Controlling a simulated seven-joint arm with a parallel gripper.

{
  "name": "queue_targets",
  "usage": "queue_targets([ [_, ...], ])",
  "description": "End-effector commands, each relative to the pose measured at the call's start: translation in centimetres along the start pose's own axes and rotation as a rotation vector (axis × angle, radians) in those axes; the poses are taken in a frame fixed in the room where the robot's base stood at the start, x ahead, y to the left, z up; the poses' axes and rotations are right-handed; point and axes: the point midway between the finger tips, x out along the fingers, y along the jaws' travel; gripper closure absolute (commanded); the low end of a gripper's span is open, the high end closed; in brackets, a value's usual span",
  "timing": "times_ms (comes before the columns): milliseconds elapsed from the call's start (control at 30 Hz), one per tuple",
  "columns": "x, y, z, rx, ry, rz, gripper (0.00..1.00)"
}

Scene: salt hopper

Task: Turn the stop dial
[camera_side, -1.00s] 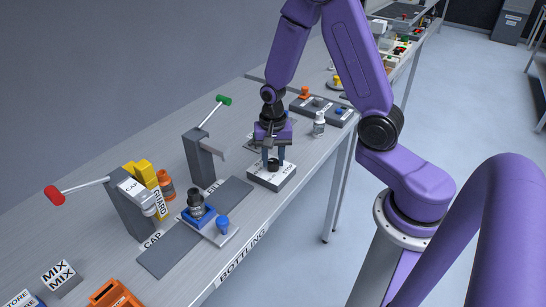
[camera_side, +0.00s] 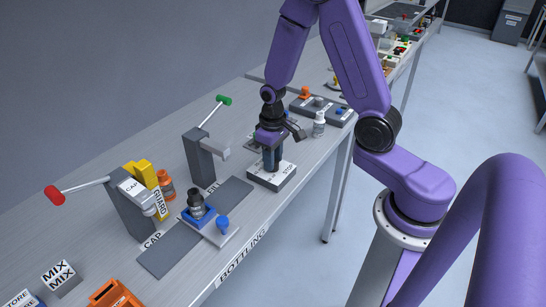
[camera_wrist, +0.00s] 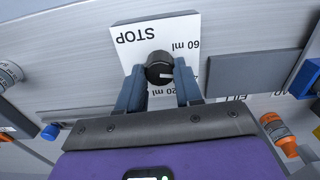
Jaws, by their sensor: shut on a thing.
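The stop dial is a round black knob (camera_wrist: 159,68) with a white pointer line. It sits on a white-topped box (camera_wrist: 128,39) marked STOP, with 60 ml and 20 ml labels, and the box also shows in the side view (camera_side: 288,178). In the wrist view the pointer aims right, between the 60 ml and 20 ml labels. My gripper (camera_wrist: 158,78) is shut on the knob, one blue finger on each side. In the side view my gripper (camera_side: 271,163) points down onto the box and its fingers hide the knob.
Left of the dial stand a green-handled lever post (camera_side: 203,158), a dark grey plate (camera_side: 226,196) and a blue fixture (camera_side: 198,216) holding a dark bottle. A white bottle (camera_side: 319,125) stands behind to the right. The bench front edge is close to the dial box.

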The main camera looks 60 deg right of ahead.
Motion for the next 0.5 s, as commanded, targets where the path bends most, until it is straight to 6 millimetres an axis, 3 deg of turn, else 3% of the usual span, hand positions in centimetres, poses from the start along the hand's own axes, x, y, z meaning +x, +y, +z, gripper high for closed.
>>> queue_targets([
  [500, -0.08, -0.01, -0.12, -0.474, 0.004, 0.001, 0.96],
])
